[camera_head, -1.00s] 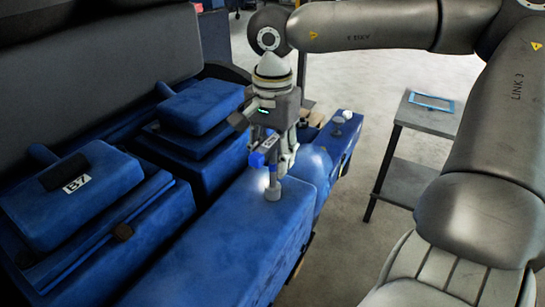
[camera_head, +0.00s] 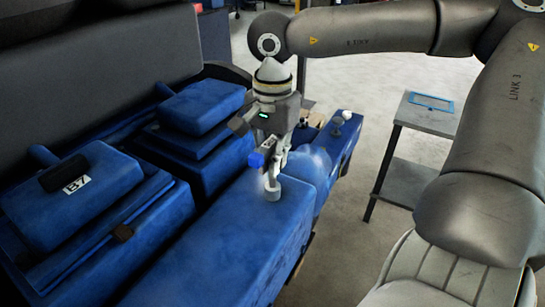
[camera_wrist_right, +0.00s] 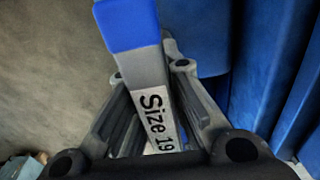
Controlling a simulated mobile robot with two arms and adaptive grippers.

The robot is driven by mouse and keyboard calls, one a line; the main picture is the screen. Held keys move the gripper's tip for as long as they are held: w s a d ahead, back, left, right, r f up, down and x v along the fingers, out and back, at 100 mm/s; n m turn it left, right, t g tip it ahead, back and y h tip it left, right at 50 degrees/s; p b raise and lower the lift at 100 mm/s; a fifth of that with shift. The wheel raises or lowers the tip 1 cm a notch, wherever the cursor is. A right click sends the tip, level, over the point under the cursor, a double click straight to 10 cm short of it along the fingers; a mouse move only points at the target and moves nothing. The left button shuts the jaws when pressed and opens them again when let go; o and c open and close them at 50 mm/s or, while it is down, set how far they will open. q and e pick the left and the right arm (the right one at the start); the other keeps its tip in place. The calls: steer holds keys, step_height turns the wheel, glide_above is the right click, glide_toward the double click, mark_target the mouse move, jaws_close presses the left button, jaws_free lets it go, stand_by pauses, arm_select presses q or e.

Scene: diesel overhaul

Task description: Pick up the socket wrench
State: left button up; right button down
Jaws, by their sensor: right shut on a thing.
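The socket wrench has a blue end and a grey shaft labelled "Size 19" in the right wrist view (camera_wrist_right: 152,85). In the head view its blue end (camera_head: 257,160) points toward the camera and left. My right gripper (camera_head: 273,163) points down and is shut on the wrench, with a finger on each side of the shaft. A round grey socket piece (camera_head: 272,192) is just below the fingers, at the top of the blue engine block (camera_head: 225,240). I cannot tell whether it touches the block. My left gripper is not in view.
Blue engine covers, one marked "B7" (camera_head: 90,190), stand at the left. A grey side table (camera_head: 424,116) with a blue-framed tablet (camera_head: 431,102) stands right of the block. Floor is open between block and table.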

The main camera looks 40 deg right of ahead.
steer(key=shift+r, duration=0.1)
steer(key=shift+r, duration=0.25)
step_height(320, 180, up, 9)
steer(key=shift+f+b, duration=0.2)
steer(key=shift+b, duration=0.95)
steer(key=shift+r, duration=0.4)
steer(key=c, duration=2.2)
jaws_free()
jaws_close()
